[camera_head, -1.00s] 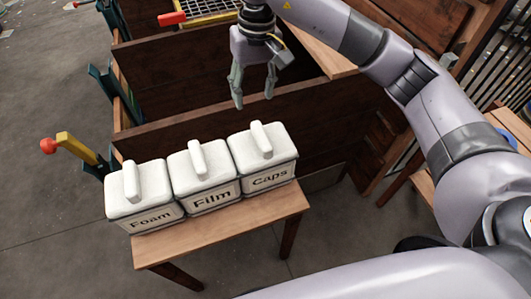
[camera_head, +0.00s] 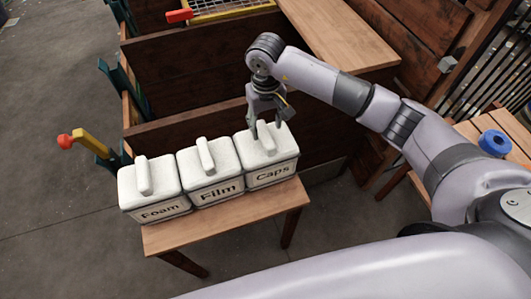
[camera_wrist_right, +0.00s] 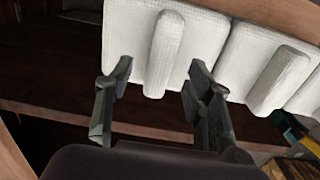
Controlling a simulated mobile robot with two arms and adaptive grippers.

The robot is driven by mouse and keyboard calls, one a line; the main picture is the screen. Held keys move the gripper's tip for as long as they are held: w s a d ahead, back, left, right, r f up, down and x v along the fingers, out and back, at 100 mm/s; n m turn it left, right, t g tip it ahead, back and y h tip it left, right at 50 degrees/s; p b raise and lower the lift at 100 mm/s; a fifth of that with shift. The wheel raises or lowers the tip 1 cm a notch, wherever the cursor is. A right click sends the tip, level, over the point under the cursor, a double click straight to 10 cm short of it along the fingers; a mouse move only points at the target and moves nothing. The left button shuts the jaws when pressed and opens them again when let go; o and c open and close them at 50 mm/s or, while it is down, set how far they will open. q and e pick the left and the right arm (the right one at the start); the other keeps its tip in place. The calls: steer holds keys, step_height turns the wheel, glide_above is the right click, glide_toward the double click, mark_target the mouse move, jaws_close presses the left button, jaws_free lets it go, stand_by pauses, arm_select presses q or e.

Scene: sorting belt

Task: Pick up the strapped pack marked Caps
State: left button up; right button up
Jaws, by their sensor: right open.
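The white pack marked Caps (camera_head: 272,173) stands at the right end of a row of three on a small wooden table (camera_head: 228,225). A raised white strap handle runs along its top. The Film pack (camera_head: 213,188) is beside it and the Foam pack (camera_head: 157,206) is at the left end. My right gripper (camera_head: 266,132) is open just over the top of the Caps pack. In the right wrist view, its fingers (camera_wrist_right: 157,90) are on either side of the Caps handle (camera_wrist_right: 163,55), with gaps to it. My left gripper is not in view.
A dark wooden bin wall (camera_head: 185,128) stands behind the packs. A yellow lever with a red knob (camera_head: 82,145) is at the left. A blue ring (camera_head: 495,142) lies on another wooden table at the right. The floor in front is clear.

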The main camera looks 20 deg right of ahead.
mark_target(265, 133)
step_height(265, 133, down, 3)
steer(key=shift+s+a+f+p, duration=0.1)
steer(key=shift+s+f+p, duration=0.05)
steer(key=shift+p, duration=0.95)
steer(key=shift+f, duration=0.55)
steer(key=shift+c, duration=0.5)
jaws_close()
steer(key=shift+r, duration=0.1)
